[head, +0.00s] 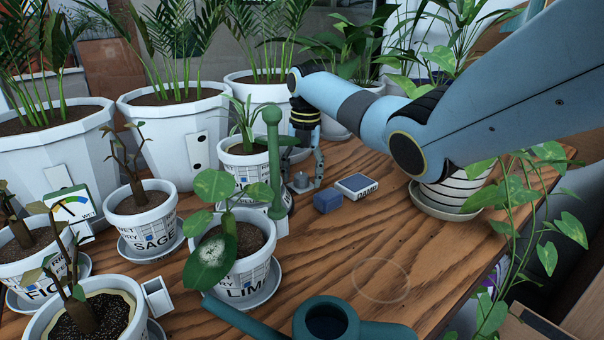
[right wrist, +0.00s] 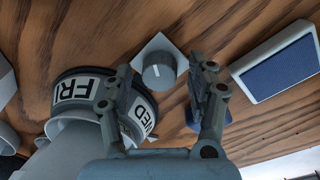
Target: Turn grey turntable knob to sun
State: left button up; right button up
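The grey turntable knob (right wrist: 158,77) is a short round cylinder on a pale square plate (right wrist: 155,48) in the right wrist view. In the wrist view one finger is on each side of the knob, with gaps visible. A pot with a dark band of day labels, FRI and WED (right wrist: 138,122), is beside the left finger. No sun label is readable. My left gripper is out of view.
The green post (head: 273,155) stands just left of the knob. A blue block (head: 327,201) and a framed blue pad (head: 357,185) lie to the right. Several potted plants crowd the left. A teal can (head: 327,322) is at the front. The table's middle right is clear.

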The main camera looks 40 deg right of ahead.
jog(key=c, duration=1.1)
jog(key=shift+o, duration=0.2)
jog(key=m+p, duration=0.3)
jog(key=shift+r+p, duration=0.3)
jog(key=shift+f+m, duration=0.1)
jog(key=shift+m, duration=0.6)
jog(key=shift+f, duration=0.15)
jog(key=o, duration=1.1)
jog(key=shift+o, duration=0.2)
